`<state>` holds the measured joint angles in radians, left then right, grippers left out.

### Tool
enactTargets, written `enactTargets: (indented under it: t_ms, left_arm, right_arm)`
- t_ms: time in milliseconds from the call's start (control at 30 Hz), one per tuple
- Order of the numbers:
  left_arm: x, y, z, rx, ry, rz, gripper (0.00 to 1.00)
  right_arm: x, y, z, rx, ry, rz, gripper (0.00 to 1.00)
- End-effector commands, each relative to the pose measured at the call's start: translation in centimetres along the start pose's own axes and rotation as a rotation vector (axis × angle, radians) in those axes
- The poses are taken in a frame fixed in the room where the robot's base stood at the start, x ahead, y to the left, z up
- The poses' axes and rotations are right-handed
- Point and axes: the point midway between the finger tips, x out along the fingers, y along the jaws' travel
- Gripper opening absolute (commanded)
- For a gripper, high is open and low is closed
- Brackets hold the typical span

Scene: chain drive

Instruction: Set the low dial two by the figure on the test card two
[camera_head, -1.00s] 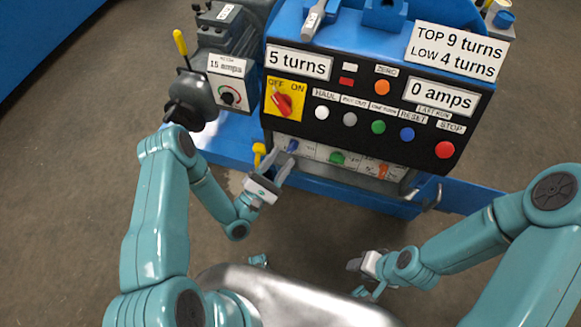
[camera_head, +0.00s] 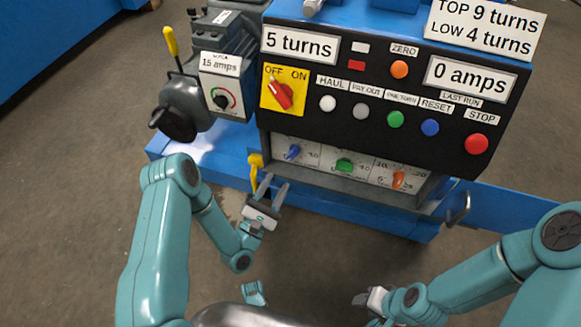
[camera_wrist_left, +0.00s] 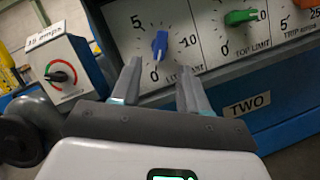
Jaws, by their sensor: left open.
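The low limit dial is a blue knob (camera_head: 292,152) at the left of the white dial strip under the black panel. In the left wrist view the blue knob (camera_wrist_left: 160,46) stands upright, slightly tilted, its lower end near the 0 mark; 5 and 10 are further round. A TWO plate (camera_wrist_left: 247,105) is below the strip. The test card (camera_head: 487,28) reads TOP 9 turns, LOW 4 turns. My left gripper (camera_head: 275,183) is open and empty, below and short of the blue knob. My right gripper (camera_head: 368,299) is low at the bottom; its jaws are unclear.
A green knob (camera_head: 345,165) and an orange knob (camera_head: 398,179) sit right of the blue one. A yellow lever (camera_head: 254,165) stands close left of my left gripper. Buttons and a red OFF/ON switch (camera_head: 281,94) are above. A metal hook (camera_head: 458,209) sticks out at right.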

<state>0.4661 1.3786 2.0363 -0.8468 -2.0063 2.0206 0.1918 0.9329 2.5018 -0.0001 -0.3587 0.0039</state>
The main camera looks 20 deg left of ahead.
Motion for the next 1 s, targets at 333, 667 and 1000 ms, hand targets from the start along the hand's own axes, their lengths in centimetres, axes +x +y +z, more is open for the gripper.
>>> enactTargets:
  t_ms: [333, 667, 1000]
  left_arm:
    - [5.1, -0.2, 0.3, 0.004, -0.008, 0.001, 0.45]
    - [8.8, -0.1, 0.3, 0.000, -0.002, 0.000, 0.45]
    - [8.9, -0.1, 0.3, 0.000, -0.001, 0.001, 0.25]
  right_arm:
    - [2.7, 1.3, -0.6, 0.014, 0.016, 0.002, 0.43]
    - [3.2, 1.6, -0.8, 0.017, 0.022, 0.002, 0.43]
    - [3.1, 1.6, -0.8, 0.017, 0.022, 0.002, 0.43]
